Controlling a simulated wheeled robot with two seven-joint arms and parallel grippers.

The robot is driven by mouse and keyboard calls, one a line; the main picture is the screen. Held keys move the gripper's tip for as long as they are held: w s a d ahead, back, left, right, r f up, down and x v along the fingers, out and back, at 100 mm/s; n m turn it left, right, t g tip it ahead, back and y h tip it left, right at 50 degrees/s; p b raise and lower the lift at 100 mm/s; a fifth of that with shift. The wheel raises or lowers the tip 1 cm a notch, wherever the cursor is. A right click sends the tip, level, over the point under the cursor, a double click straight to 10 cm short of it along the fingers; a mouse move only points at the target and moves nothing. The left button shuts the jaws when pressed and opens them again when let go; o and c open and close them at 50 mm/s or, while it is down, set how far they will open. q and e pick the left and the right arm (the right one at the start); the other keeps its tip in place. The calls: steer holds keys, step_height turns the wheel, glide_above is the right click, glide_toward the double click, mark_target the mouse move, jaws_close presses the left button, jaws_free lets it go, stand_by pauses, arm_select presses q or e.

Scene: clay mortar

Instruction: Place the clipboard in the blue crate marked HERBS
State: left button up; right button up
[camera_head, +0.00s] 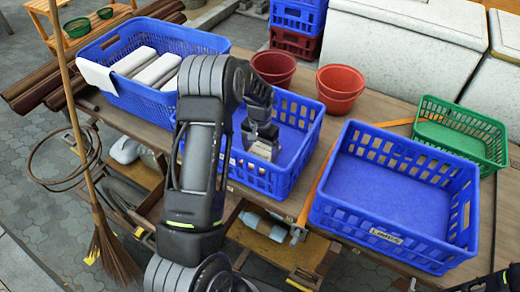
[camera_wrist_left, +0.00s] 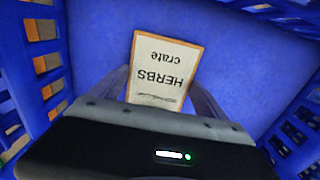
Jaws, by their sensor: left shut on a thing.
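My left gripper (camera_head: 264,138) reaches down into the middle blue crate (camera_head: 283,188) and is shut on the clipboard (camera_head: 260,151). In the left wrist view the clipboard (camera_wrist_left: 165,68) is a small board with a tan edge and a white sheet reading "HERBS crate", upside down, between the two fingers (camera_wrist_left: 160,95). Blue crate floor and slotted walls surround it. I cannot tell whether the clipboard touches the floor. My arm hides part of this crate's front, and its label is not readable.
A blue crate with a label like "LIMES" (camera_head: 386,236) stands empty at right. A blue crate (camera_head: 158,108) with white folded cloths is at left. Two red pots (camera_head: 341,82) stand behind, a green basket (camera_head: 462,126) at far right. A broom (camera_head: 108,250) leans at the left.

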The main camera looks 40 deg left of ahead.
mark_target(260, 155)
arm_select(q)
steer(key=o, duration=0.9)
steer(key=shift+f, duration=0.15)
steer(key=o, duration=0.3)
steer(key=shift+r, duration=0.25)
steer(key=shift+w+r, duration=0.1)
steer(key=shift+r, duration=0.1)
step_height(260, 155, up, 12)
steer(key=b, duration=0.2)
steer(key=shift+f, duration=0.2)
